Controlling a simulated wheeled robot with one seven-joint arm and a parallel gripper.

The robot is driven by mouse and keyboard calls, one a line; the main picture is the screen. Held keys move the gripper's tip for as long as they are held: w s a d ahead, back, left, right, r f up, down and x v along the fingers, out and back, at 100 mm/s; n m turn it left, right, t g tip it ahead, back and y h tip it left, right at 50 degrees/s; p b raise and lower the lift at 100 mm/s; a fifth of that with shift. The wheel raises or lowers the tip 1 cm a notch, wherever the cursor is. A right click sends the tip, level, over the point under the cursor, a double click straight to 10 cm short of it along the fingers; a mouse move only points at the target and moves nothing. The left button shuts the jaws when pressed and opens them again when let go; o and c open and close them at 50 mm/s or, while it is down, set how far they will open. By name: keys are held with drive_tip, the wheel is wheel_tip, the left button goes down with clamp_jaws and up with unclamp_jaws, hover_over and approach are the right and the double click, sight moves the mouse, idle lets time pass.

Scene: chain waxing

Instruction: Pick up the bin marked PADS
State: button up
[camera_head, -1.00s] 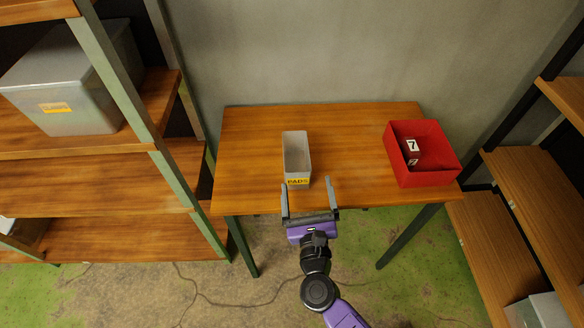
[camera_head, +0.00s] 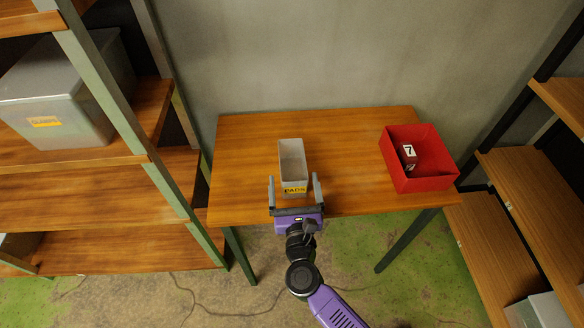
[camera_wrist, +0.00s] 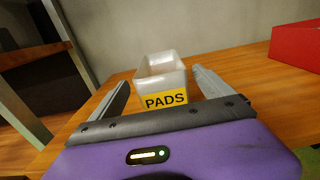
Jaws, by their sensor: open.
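The PADS bin (camera_head: 292,160) is a narrow, open-topped grey bin with a yellow PADS label on its near end. It stands upright on the wooden table (camera_head: 345,145), near the front edge. It also shows in the wrist view (camera_wrist: 163,75), centred between my fingers. My gripper (camera_head: 294,186) is open, with one finger at each side of the bin's near end. The wrist view also shows my gripper (camera_wrist: 160,80) with a gap on both sides of the bin; I see no contact.
Another shelf (camera_head: 500,235) is at the right. The table around the PADS bin is clear.

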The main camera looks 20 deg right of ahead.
hover_over(292, 176)
drive_tip(key=shift+f+p, duration=0.2)
drive_tip(key=shift+p, duration=0.1)
drive_tip(key=shift+s, duration=0.1)
drive_tip(key=c, duration=1.5)
drive_tip(key=shift+r, duration=0.2)
